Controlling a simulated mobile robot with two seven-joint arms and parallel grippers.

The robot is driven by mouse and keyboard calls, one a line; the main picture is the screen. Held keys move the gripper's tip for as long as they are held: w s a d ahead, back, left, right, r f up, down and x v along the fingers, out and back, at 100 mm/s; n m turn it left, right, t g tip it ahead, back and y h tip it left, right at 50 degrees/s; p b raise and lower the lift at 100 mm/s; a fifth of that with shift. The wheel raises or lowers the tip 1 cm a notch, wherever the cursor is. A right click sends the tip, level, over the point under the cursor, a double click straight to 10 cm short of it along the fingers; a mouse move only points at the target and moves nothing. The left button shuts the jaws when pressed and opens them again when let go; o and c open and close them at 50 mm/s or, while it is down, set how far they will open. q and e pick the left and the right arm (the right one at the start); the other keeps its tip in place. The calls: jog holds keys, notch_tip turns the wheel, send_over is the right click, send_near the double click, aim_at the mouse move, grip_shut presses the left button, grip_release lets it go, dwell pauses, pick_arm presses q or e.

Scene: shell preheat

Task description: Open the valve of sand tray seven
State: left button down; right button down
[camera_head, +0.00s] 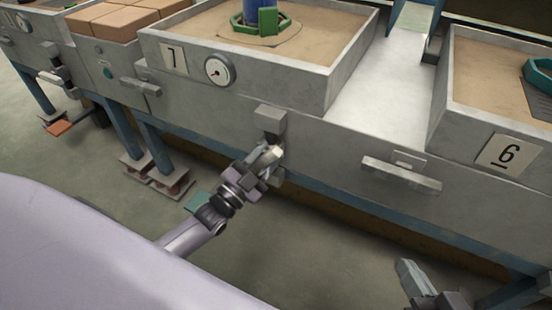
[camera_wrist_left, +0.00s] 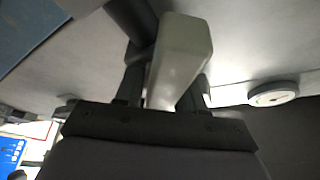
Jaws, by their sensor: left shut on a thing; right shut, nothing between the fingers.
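Sand tray seven (camera_head: 309,83) is a grey box of sand with a "7" plate (camera_head: 174,59) and a round gauge (camera_head: 218,70) on its front. Its valve (camera_head: 270,119) sits on the bench front below the tray. My left gripper (camera_head: 266,161) is at the valve and shut on its pale lever handle, which shows between the two fingers in the left wrist view (camera_wrist_left: 183,55). The fingers partly hide the handle in the head view. My right gripper (camera_head: 424,284) is shut and empty at the bottom right, away from the bench front.
Sand tray six (camera_head: 464,100) stands to the right, with a "6" plate (camera_head: 507,153). Brown bricks (camera_head: 112,21) lie at the upper left. An orange pedal (camera_head: 66,125) and open floor are at the left.

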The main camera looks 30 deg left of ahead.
pick_arm(q)
jog(key=shift+n+y, duration=0.4)
jog(key=shift+n, duration=0.3)
jog(key=n+t+y, duration=0.1)
jog(key=n, duration=0.1)
jog(key=shift+n, duration=0.3)
jog(key=n+y, duration=0.1)
jog(key=n, duration=0.1)
jog(key=n+y, duration=0.1)
jog(key=n, duration=0.2)
jog(key=shift+a+t+y+p, duration=0.15)
jog(key=shift+t+y+p, duration=0.15)
jog(key=shift+p, duration=0.05)
jog(key=shift+a+n+y, duration=0.1)
jog(key=shift+n+y, duration=0.3)
jog(key=shift+n, duration=0.6)
pick_arm(e)
jog(key=shift+r, duration=0.15)
pick_arm(q)
jog(key=c, duration=0.9)
grip_release()
pick_arm(e)
jog(key=shift+s+f+g, duration=0.1)
jog(key=shift+f+g, duration=0.1)
jog(key=shift+g, duration=0.1)
